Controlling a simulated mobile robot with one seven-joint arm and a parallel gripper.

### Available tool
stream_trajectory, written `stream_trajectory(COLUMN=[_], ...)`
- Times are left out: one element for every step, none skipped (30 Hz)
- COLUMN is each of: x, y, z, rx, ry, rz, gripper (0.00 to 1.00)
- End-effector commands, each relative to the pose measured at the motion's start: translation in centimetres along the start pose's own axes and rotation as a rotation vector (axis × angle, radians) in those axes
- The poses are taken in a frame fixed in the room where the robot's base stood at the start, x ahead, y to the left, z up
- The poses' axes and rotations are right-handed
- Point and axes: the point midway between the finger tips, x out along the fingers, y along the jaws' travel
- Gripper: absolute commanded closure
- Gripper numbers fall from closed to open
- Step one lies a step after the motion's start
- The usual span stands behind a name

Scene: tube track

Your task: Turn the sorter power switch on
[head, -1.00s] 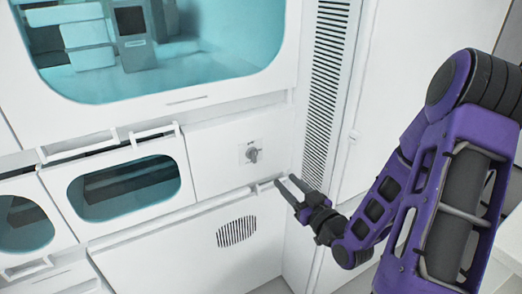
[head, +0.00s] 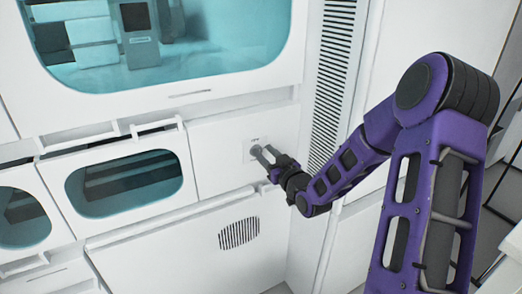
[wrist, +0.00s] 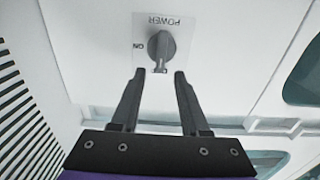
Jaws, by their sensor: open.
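In the head view my gripper (head: 265,152) is at the switch plate (head: 252,141) and hides most of the knob. I cannot tell whether the fingers touch it.
A large teal window (head: 170,40) is above the switch panel. A smaller windowed drawer (head: 125,184) with a protruding handle (head: 157,127) is to the left. A slatted vent (head: 331,80) is to the right, and a small grille (head: 239,233) is below.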

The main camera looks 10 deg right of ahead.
Motion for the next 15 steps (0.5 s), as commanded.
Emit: stream_trajectory(x=[0.8,1.2,1.6,1.9,2.1,2.3,2.5,2.6,2.6,2.7,2.7,2.7,2.7,2.7,2.7], y=[0.0,0.0,0.0,0.0,-0.1,0.0,0.0,0.0,0.0,0.0,0.0,0.0,0.0,0.0,0.0], z=[0.0,0.1,0.0,0.0,0.0,0.0,0.0,0.0,0.0,0.0,0.0,0.0,0.0,0.0,0.0], rx=[0.001,0.001,0.0,0.0,0.0,0.0,0.0,0.0,0.0,0.0,0.0,0.0,0.0,0.0,0.0], ry=[0.002,0.002,0.001,0.001,0.001,0.001,0.001,0.001,0.0,0.0,0.0,-0.001,-0.001,0.0,0.0], rz=[-0.001,-0.002,-0.002,-0.002,-0.002,-0.001,0.0,0.0,0.0,0.0,0.0,0.0,0.0,0.0,0.0], gripper=[0.55,0.55,0.55,0.55,0.55,0.55,0.55,0.55,0.55,0.55,0.55,0.55,0.55,0.55,0.55])
